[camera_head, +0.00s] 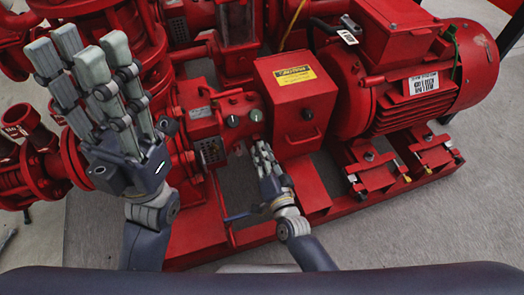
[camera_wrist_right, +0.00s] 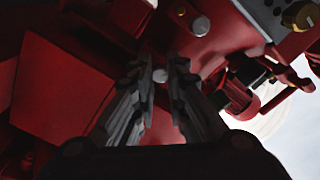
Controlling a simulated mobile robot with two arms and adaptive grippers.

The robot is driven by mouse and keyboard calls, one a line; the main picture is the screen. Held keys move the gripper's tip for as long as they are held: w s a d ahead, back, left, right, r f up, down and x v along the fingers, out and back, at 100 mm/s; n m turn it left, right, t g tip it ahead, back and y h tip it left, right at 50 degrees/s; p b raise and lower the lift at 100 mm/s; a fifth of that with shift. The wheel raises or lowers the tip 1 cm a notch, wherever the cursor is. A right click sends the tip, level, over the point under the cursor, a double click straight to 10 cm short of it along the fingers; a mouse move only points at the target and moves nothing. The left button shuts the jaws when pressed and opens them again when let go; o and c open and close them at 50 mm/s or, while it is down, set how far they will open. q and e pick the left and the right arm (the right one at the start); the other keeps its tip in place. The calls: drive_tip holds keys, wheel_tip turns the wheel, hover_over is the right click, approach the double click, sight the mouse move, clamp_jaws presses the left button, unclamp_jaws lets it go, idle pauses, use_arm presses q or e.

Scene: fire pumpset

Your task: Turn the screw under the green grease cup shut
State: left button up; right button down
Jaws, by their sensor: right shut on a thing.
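Two small round caps sit on the red bearing housing in the head view: a dark greenish one (camera_head: 232,121), which looks like the grease cup, and a paler one (camera_head: 256,115). My right gripper (camera_head: 262,150) is just below the paler cap, against the housing. In the right wrist view my right gripper (camera_wrist_right: 160,88) has its fingers on both sides of a small pale screw head (camera_wrist_right: 160,75) and is shut on it. A pale round cap (camera_wrist_right: 200,25) shows just beyond it. My left gripper (camera_head: 92,70) is raised with its fingers spread, empty, left of the housing.
A red box guard (camera_head: 295,100) with a yellow label stands right of the housing, with the large red motor (camera_head: 430,75) beyond. Red pipes and flanges (camera_head: 35,155) are at the left. A brass knob (camera_wrist_right: 298,15) shows in the wrist view. Grey floor lies in front.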

drive_tip(key=m, duration=0.7)
drive_tip(key=m+b, duration=0.1)
drive_tip(key=m, duration=0.2)
drive_tip(key=shift+w+d+m, duration=0.15)
drive_tip(key=shift+d+m, duration=0.1)
drive_tip(key=shift+m, duration=0.15)
idle(0.4)
drive_tip(key=c, duration=1.6)
unclamp_jaws()
drive_tip(key=shift+o, duration=0.2)
drive_tip(key=shift+a, duration=0.1)
drive_tip(key=v, duration=1.2)
